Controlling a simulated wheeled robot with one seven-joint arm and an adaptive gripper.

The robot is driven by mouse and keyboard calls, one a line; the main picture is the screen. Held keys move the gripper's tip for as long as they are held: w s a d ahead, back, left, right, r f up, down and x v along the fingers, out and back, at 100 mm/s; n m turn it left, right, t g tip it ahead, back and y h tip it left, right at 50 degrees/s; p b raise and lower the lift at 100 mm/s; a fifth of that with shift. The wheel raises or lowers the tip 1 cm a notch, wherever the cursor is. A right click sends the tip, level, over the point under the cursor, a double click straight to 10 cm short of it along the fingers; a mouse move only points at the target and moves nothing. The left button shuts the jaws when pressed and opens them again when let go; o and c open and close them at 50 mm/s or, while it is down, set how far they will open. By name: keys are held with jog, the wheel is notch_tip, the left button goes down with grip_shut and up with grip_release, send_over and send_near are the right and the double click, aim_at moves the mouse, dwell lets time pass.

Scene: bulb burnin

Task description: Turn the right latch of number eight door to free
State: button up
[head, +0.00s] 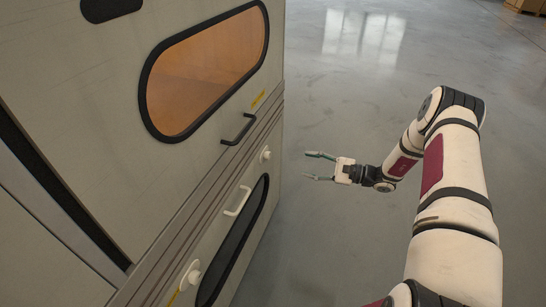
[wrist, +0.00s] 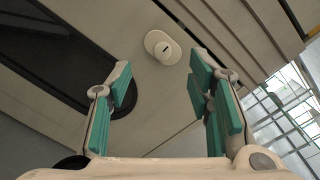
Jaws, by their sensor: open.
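The lower cabinet door has a dark rounded window (head: 232,240) and a white bar handle (head: 238,201). A white round latch (head: 265,154) sits at its far upper corner, the right end. In the wrist view this latch (wrist: 163,48) is a knob on an oval plate with a short dark mark, beyond my fingertips and roughly centred between them. A second white latch (head: 190,275) sits at the near, left end. My gripper (head: 319,167) is open and empty, to the right of the cabinet face and apart from the latch. No door number is readable.
Ridged rails (head: 180,215) run between the doors. The grey floor (head: 340,80) right of the cabinet is clear; boxes stand far back.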

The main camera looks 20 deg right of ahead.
aim_at(270, 156)
jog(key=shift+m+t, duration=0.4)
jog(key=shift+t, duration=0.1)
jog(key=b+x, duration=0.1)
jog(key=x, duration=0.3)
jog(key=f+b+x, duration=0.1)
jog(key=x, duration=0.4)
jog(key=w+f+b+x, duration=0.1)
jog(key=x, duration=0.3)
jog(key=shift+w+d+f, duration=0.2)
jog(key=shift+f, duration=0.05)
grip_shut()
